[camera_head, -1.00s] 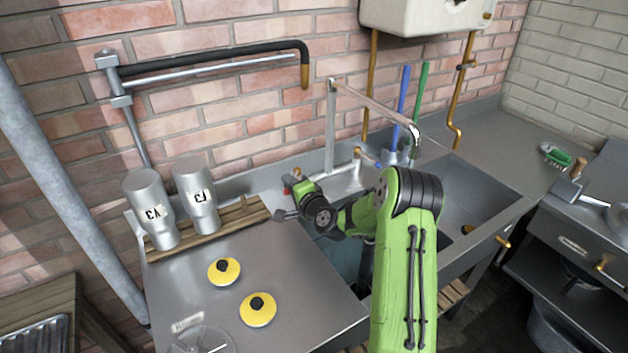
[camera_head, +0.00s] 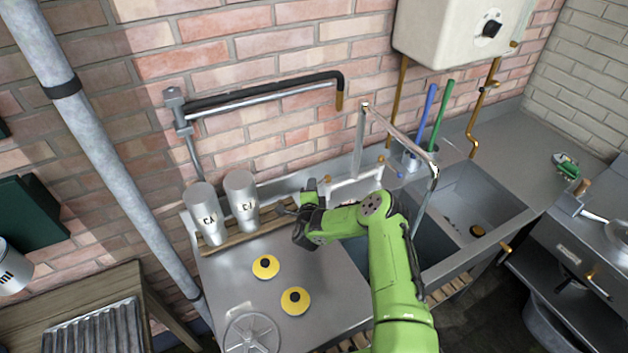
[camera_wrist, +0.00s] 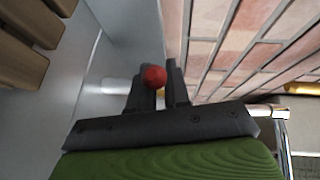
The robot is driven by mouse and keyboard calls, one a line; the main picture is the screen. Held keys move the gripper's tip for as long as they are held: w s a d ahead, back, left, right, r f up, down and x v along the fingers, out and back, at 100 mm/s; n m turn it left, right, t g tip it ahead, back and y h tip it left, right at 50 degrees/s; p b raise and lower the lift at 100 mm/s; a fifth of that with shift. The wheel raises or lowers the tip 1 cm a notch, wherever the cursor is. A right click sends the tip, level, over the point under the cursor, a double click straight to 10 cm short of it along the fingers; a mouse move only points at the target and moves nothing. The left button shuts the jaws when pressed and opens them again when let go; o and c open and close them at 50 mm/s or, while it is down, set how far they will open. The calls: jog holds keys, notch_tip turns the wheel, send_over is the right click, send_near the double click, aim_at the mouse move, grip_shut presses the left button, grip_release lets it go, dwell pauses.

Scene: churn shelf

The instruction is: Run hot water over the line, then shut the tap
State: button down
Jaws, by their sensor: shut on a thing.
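My gripper (camera_head: 290,208) is at the back of the steel counter, left of the sink. In the wrist view my gripper (camera_wrist: 160,82) has its dark fingers closed around a red ball-shaped knob (camera_wrist: 155,76), which looks like a tap handle; my arm hides it in the head view. The tap's swing spout (camera_head: 400,135) reaches forward over the sink (camera_head: 480,200). A pale streak (camera_head: 424,207) drops from its end and looks like running water. Where it lands is partly hidden by my arm.
Two grey canisters (camera_head: 203,212) (camera_head: 241,200) stand on a wooden rack beside my gripper. Two yellow discs (camera_head: 265,267) (camera_head: 295,300) lie on the counter. A black-wrapped pipe (camera_head: 265,90) runs along the wall. Blue and green brush handles (camera_head: 441,115) stand behind the spout. A white heater (camera_head: 450,30) hangs above.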

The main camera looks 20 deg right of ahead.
jog(key=shift+w, duration=0.1)
dwell(0.4)
jog(key=c, duration=1.2)
grip_release()
jog(key=p+v, duration=0.1)
jog(key=v, duration=1.4)
jog(key=shift+s+a+p, duration=0.3)
jog(key=shift+s, duration=0.05)
